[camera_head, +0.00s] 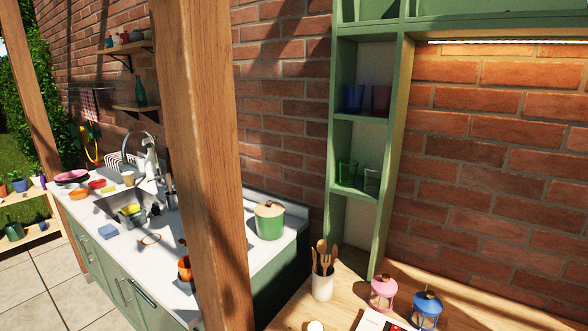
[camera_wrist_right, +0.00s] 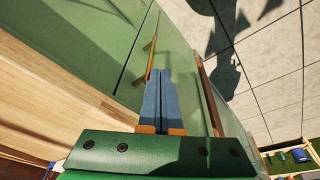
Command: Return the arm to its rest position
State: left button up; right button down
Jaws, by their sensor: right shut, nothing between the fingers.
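My right gripper (camera_wrist_right: 161,72) shows in the right wrist view. Its two blue fingers lie side by side, shut, with nothing between them. It points along a green cabinet front (camera_wrist_right: 85,30) with a bar handle (camera_wrist_right: 150,60). The fingertips appear near the handle; I cannot tell whether they touch it. A wooden top (camera_wrist_right: 50,85) lies to the left of the gripper. Neither gripper shows in the head view.
In the head view a wooden post (camera_head: 200,150) stands in front of the white counter (camera_head: 125,250). A green pot (camera_head: 269,220), utensil jar (camera_head: 322,285), pink lantern (camera_head: 383,292) and blue lantern (camera_head: 426,310) stand to its right. Paved floor (camera_wrist_right: 270,60) is open beside the cabinet.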

jog(key=s+d+f+g+b, duration=0.1)
jog(key=s+f, duration=0.6)
jog(key=f, duration=0.3)
jog(key=s+d+f+b, duration=0.1)
jog(key=s+f, duration=0.6)
jog(key=f, duration=0.3)
jog(key=shift+s+d+g, duration=0.15)
jog(key=shift+s+g, duration=0.1)
jog(key=shift+g, duration=0.15)
